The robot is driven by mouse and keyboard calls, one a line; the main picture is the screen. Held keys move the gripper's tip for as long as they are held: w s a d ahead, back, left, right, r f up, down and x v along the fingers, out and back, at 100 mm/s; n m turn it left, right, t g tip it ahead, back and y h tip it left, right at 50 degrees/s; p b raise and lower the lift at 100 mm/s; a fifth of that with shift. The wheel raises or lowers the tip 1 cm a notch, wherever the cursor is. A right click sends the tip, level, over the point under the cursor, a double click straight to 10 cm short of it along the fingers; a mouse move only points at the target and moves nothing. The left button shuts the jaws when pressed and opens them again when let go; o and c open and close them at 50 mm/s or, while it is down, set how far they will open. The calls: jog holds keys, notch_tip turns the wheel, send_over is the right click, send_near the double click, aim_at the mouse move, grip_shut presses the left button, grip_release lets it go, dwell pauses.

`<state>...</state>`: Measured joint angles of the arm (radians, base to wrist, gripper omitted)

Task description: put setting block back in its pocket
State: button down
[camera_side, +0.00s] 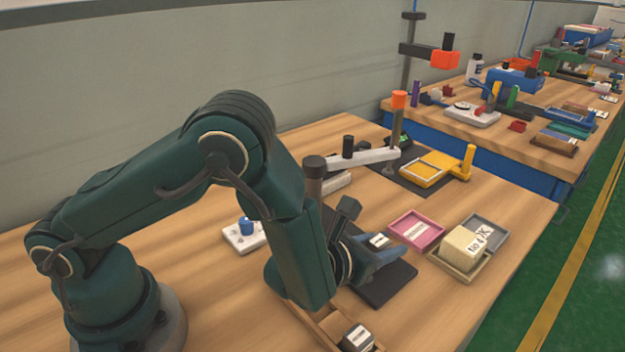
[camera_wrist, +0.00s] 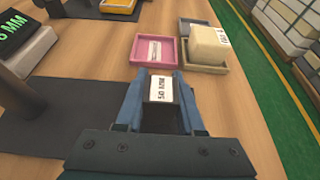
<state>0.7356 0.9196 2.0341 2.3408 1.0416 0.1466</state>
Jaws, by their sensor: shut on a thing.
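My gripper (camera_wrist: 160,76) is shut on a dark setting block (camera_wrist: 160,108) with a white printed label on its upper face. The block sits between the two blue-grey fingers. In the side view my gripper (camera_side: 378,255) is over a dark mat, with the block's pale label (camera_side: 379,240) showing between the fingers. A wooden holder (camera_side: 312,322) is at the lower edge of the side view, with another dark block with a white label (camera_side: 357,338) at its near end. My arm hides part of the holder, so I cannot tell which pocket is empty.
A pink tray (camera_wrist: 155,50) with a label inside lies just beyond my gripper. Right of it is a cream block (camera_wrist: 210,43) in a wooden tray (camera_side: 455,263). A post with a pale arm (camera_side: 365,158) and a yellow fixture (camera_side: 428,168) stand farther back.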

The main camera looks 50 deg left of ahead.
jog(key=shift+f, duration=0.5)
jog(key=shift+f, duration=0.2)
jog(key=c, duration=0.5)
grip_release()
jog(key=v, duration=0.4)
jog(key=shift+s+d, duration=0.1)
jog(key=shift+s, duration=0.05)
jog(key=shift+o, duration=0.3)
jog(key=shift+s+r, duration=0.15)
jog(key=shift+s, duration=0.25)
